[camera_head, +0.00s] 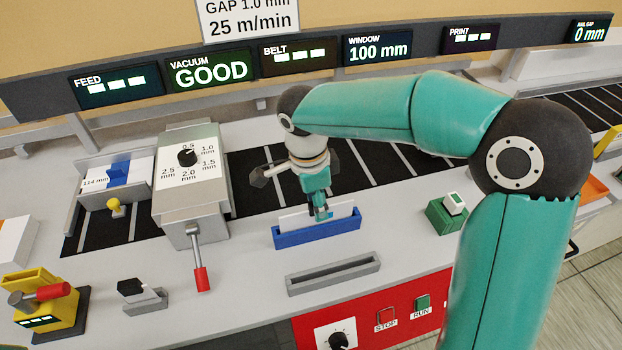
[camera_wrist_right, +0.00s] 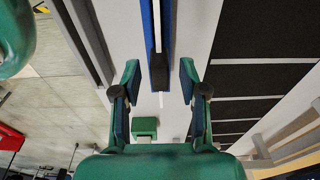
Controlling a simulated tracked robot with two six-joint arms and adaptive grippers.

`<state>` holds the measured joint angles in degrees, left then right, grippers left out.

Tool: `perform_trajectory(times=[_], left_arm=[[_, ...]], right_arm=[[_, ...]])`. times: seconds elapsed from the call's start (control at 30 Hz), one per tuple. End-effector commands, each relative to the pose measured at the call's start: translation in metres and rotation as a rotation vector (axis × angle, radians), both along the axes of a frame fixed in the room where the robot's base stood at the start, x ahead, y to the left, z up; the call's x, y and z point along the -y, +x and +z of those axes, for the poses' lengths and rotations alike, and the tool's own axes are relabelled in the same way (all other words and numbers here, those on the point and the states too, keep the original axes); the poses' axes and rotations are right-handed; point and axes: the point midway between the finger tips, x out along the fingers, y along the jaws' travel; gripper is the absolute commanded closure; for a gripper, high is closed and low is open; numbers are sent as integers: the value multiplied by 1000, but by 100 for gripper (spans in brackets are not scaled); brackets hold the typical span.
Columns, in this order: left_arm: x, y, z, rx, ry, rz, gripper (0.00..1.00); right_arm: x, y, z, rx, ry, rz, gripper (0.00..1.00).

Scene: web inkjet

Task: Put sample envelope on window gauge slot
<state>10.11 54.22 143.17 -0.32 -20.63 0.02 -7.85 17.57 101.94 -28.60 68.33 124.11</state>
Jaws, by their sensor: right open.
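A white sample envelope (camera_head: 342,211) stands upright in a long blue holder (camera_head: 318,236) on the machine's table. A grey slotted block (camera_head: 333,273), which looks like the window gauge slot, lies in front of it and is empty. My right gripper (camera_head: 320,212) points down at the envelope and hides part of it. In the wrist view my right gripper (camera_wrist_right: 159,82) is open, its fingers either side of the blue holder's line (camera_wrist_right: 147,25). Whether the fingers touch the envelope cannot be told. My left gripper is not in view.
A green button box (camera_head: 446,215) stands right of the holder. The gap-dial unit (camera_head: 190,170) with a red-handled lever (camera_head: 201,279) is to the left. A dark belt (camera_head: 245,185) runs behind. A red panel (camera_head: 372,310) with buttons is at the front.

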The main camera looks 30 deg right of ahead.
Motion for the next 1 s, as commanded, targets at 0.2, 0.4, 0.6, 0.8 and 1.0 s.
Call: perform_trajectory(times=[0.2, 0.4, 0.6, 0.8, 1.0], left_arm=[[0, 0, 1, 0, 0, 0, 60], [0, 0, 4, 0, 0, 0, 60], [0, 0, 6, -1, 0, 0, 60], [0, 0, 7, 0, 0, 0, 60], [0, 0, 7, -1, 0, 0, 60]], right_arm=[[-5, 2, 40, 5, 1, 1, 57], [-10, 2, 80, 4, 2, 0, 57], [-13, 2, 105, 2, 1, 0, 57], [-13, 2, 112, 0, 1, 0, 57], [-13, 2, 111, 0, 0, 0, 57]])
